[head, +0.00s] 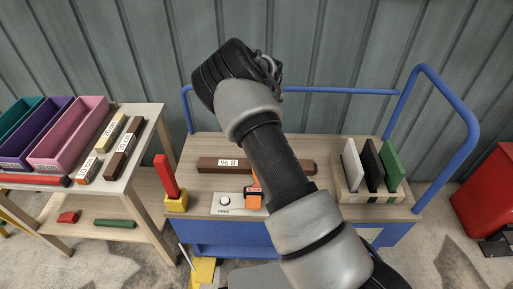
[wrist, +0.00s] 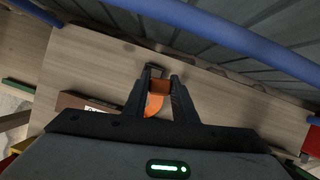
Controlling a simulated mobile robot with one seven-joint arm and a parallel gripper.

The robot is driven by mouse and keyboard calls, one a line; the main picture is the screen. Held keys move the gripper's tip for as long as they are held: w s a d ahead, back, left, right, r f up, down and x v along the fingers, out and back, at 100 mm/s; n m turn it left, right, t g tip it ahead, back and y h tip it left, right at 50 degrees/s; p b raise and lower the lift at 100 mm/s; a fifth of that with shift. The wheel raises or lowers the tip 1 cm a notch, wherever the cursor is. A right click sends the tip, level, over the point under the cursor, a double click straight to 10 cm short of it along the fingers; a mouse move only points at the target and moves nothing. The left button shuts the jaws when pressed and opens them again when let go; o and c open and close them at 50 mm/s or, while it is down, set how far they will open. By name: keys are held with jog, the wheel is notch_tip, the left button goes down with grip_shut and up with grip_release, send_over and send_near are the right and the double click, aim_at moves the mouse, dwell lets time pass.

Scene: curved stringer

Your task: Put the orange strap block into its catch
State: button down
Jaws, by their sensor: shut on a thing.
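The orange strap block (wrist: 159,87) is between the fingers of my gripper (wrist: 161,80) in the wrist view, and the fingers are shut on it. An orange strap (wrist: 153,105) curves back from it toward the palm. A small dark bracket (wrist: 155,70), which looks like the catch, stands just beyond the block over the wooden top. I cannot tell whether block and bracket touch. In the head view my arm hides the gripper, and orange parts (head: 253,199) show beside the arm, next to a white labelled plate (head: 226,203).
A brown bar (head: 222,165) lies across the cart top (head: 330,150), partly behind my arm. A red upright piece (head: 166,176) in a yellow base stands left. A rack (head: 372,197) with white, black and green panels stands right. Blue rails (head: 340,91) edge the cart.

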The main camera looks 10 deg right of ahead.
jog(key=f+b, duration=0.1)
jog(key=f, duration=0.2)
jog(key=w+f+m+b, duration=0.1)
jog(key=f, duration=0.2)
jog(key=w+a+f+m+b, duration=0.1)
jog(key=f, duration=0.2)
jog(key=shift+w+a+f+h, duration=0.1)
jog(key=shift+w+f+h, duration=0.05)
jog(key=shift+f+h, duration=0.25)
jog(key=c, duration=1.5)
grip_release()
jog(key=shift+f, duration=0.1)
jog(key=shift+o, duration=0.2)
